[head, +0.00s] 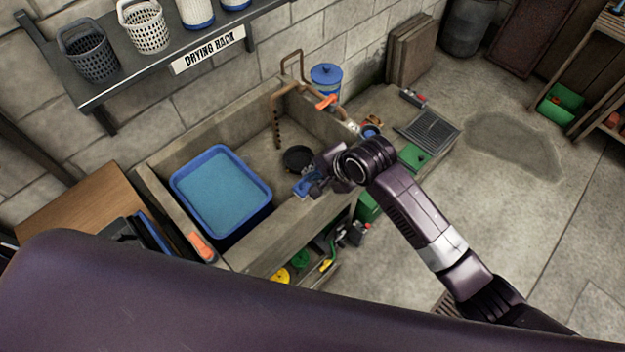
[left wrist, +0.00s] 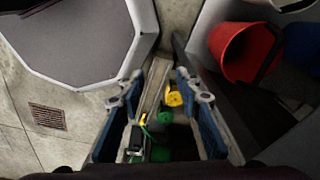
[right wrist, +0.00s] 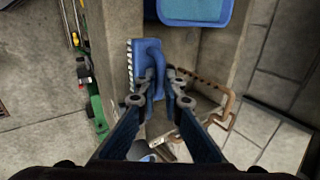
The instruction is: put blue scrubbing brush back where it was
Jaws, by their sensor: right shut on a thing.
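The blue scrubbing brush (head: 304,187) is at the front wall of the stone sink (head: 318,213), right of the blue basin (head: 263,188). My right gripper (head: 316,181) is shut on it. In the right wrist view the brush (right wrist: 151,58) is between the fingertips (right wrist: 160,83), its white bristles facing left, over the sink's wall. I cannot tell whether it touches the wall. My left gripper (left wrist: 158,85) is open and empty in the left wrist view. It is out of sight in the head view.
The basin holds blue water. A dark round drain piece (head: 298,158) lies in the sink. An orange-handled thing (head: 203,246) rests on the sink's front left edge. Copper pipes (head: 275,105) rise at the back. A drying rack shelf (head: 170,58) hangs above. Open floor lies to the right.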

